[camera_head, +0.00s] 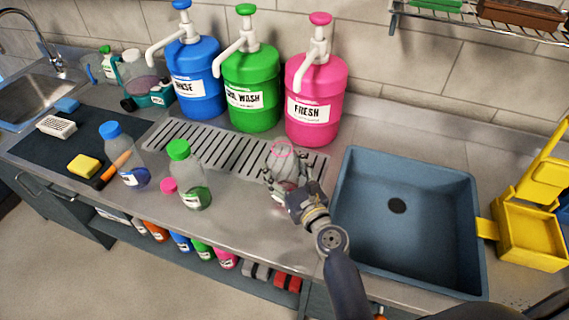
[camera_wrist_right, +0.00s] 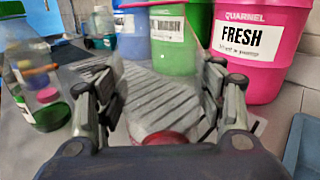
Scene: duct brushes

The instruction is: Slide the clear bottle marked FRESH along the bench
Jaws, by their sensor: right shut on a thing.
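A clear, uncapped bottle (camera_head: 282,153) with a pink rim stands on the bench, over the right end of the slotted drain grate. My right gripper (camera_head: 286,186) is shut around its body from the front. Its label is hidden by my fingers. In the right wrist view a pinkish part of the bottle (camera_wrist_right: 165,138) shows low between the two fingers (camera_wrist_right: 160,100). A pink cap (camera_head: 169,185) lies on the bench beside the green-capped bottle. My left gripper is not in view.
A pink pump container (camera_head: 316,90) reading FRESH stands behind, beside green (camera_head: 250,80) and blue (camera_head: 190,75) ones. Green-capped (camera_head: 192,178) and blue-capped (camera_head: 125,155) clear bottles stand to the left. A blue-grey basin (camera_head: 400,215) is close on the right. The grate (camera_head: 225,150) is mostly clear.

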